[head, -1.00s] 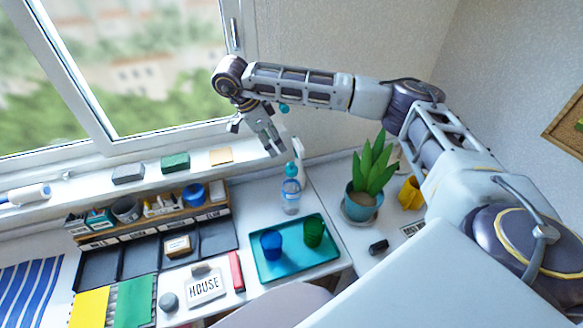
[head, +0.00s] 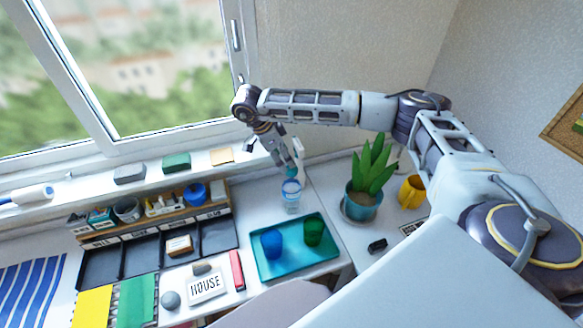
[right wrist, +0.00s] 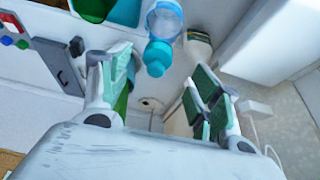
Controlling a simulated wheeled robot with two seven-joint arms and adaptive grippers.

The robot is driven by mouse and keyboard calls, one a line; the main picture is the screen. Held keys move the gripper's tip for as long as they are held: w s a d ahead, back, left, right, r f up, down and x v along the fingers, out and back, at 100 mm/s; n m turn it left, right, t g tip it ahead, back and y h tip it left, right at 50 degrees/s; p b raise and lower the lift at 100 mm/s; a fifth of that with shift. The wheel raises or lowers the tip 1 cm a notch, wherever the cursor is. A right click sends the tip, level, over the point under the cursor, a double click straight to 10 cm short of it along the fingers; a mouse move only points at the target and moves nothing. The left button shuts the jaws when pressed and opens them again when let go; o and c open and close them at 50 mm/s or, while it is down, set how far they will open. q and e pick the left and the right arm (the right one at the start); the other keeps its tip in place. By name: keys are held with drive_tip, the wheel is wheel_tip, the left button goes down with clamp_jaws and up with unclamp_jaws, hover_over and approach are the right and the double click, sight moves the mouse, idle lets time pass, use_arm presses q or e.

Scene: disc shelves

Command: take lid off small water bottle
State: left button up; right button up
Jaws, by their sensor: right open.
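The small clear water bottle (head: 291,198) stands upright on the white desk, behind the teal tray. Its teal lid (head: 292,173) is on top, partly covered by my fingers in the head view. My right gripper (head: 286,164) is right at the lid, coming down from the upper left. In the right wrist view the lid (right wrist: 158,58) and the bottle body (right wrist: 164,20) show between and beyond the two spread green-padded fingers. The right gripper is open, with the lid not clamped. Whether a finger touches the lid is hidden. My left gripper is not in view.
The teal tray (head: 262,268) with a blue cup (head: 271,243) and a green cup (head: 313,232) lies in front of the bottle. A potted plant (head: 362,203) stands to the right. A desk organizer (head: 150,232) is to the left. The window ledge runs behind.

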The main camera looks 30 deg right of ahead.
drive_tip(key=shift+p+x, duration=0.7)
drive_tip(key=shift+x, duration=1.9)
drive_tip(key=shift+s, duration=0.2)
drive_tip(key=c, duration=0.8)
